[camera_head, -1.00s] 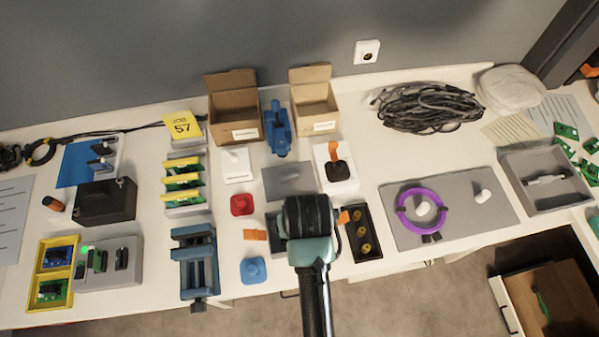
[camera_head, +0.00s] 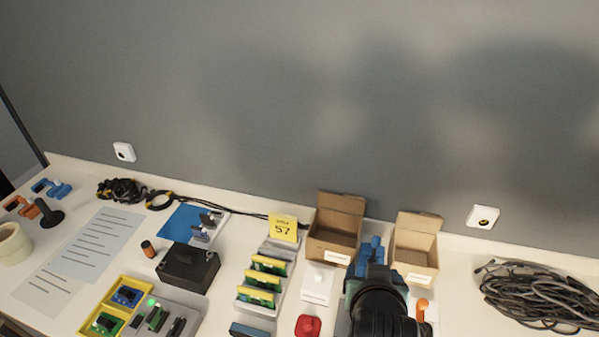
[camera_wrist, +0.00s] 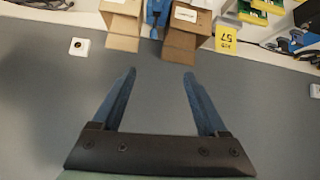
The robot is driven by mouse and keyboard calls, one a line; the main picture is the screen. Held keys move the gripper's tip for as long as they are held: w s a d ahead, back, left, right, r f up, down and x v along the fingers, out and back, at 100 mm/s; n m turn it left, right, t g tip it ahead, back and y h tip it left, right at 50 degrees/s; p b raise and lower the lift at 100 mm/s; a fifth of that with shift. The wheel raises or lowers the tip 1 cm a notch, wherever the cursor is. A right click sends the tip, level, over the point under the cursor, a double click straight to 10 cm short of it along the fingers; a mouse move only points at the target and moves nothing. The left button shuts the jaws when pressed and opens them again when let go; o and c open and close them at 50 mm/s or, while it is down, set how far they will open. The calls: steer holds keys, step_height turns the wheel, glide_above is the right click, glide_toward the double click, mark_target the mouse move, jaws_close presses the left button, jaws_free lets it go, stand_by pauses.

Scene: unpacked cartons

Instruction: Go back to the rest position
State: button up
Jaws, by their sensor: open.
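My gripper (camera_wrist: 158,85) shows in the wrist view with its two blue fingers spread apart and nothing between them. Beyond the fingers is the bare grey wall. In the head view my arm rises at the lower middle right, in front of the bench, and its dark round link hides part of the bench there. The fingers cannot be made out in the head view.
Two open cartons (camera_head: 334,246) (camera_head: 417,258) stand at the back of the bench, with a blue tool (camera_head: 367,251) between them. A black cable coil (camera_head: 540,294) lies at right. The grey wall (camera_head: 300,100) rises behind.

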steer(key=w+a+r+t, duration=0.1)
steer(key=a+r+t, duration=0.15)
steer(key=r, duration=0.65)
steer(key=w+a+r+n+t, duration=0.1)
steer(key=w+a+r+t, duration=0.15)
steer(key=r, duration=0.55)
steer(key=w+a+r+t, duration=0.1)
steer(key=r+t, duration=0.3)
steer(key=r, duration=0.5)
steer(key=s+a+r+t+y, duration=0.1)
steer(key=s+a+r+t, duration=0.1)
steer(key=r, duration=0.6)
steer(key=s+a+r+t+y, duration=0.1)
steer(key=s+a+r+t, duration=0.1)
steer(key=s+r+t, duration=0.2)
steer(key=s+a+r+n+t, duration=0.1)
steer(key=s+a+r+t, duration=0.2)
steer(key=s+r, duration=0.4)
step_height(320, 180, up, 5)
steer(key=shift+r+y, duration=0.1)
steer(key=shift+y, duration=0.3)
steer(key=shift+w, duration=0.1)
